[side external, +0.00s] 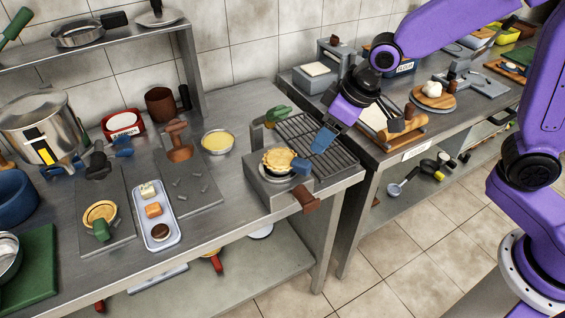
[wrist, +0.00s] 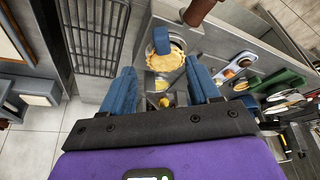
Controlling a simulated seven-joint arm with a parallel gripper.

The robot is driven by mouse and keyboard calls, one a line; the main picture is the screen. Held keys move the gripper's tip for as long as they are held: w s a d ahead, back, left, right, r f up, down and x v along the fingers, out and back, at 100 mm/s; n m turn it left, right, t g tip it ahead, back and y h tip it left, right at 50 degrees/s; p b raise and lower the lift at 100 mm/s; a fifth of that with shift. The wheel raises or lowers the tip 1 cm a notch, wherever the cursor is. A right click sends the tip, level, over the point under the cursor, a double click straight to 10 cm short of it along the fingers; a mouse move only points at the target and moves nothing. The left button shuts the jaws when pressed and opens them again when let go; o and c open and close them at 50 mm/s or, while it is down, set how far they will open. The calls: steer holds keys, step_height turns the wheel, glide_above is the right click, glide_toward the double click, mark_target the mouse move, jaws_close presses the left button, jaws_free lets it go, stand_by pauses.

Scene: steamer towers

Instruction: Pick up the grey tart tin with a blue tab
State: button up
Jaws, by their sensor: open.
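The grey tart tin with a blue tab (side external: 279,160) holds a golden crust and sits on the square grey stove unit. Its blue tab (side external: 301,166) points right, towards my arm. In the wrist view the tart (wrist: 170,62) lies ahead, with the blue tab (wrist: 161,40) over its far side. My gripper (side external: 322,141) has blue fingers and is above and to the right of the tin, apart from it. In the wrist view my gripper (wrist: 159,66) is open, with nothing held between its fingers. The grey tin wall is mostly hidden by the crust.
A black grill rack (side external: 315,138) lies behind the stove unit. A brown handle (side external: 304,198) sticks out at its front. A second tart with a green tab (side external: 100,213) sits on a grey board at left. A white tray (side external: 155,222) holds small foods. A yellow-filled bowl (side external: 217,141) stands nearby.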

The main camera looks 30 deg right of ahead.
mark_target(303, 162)
steer(key=x, duration=0.6)
steer(key=shift+w+a+f, duration=0.1)
steer(key=shift+w+f, duration=0.05)
steer(key=shift+f, duration=0.1)
steer(key=shift+a+x, duration=0.2)
steer(key=shift+x, duration=2.4)
steer(key=shift+w+r, duration=0.1)
steer(key=shift+w, duration=0.05)
jaws_close()
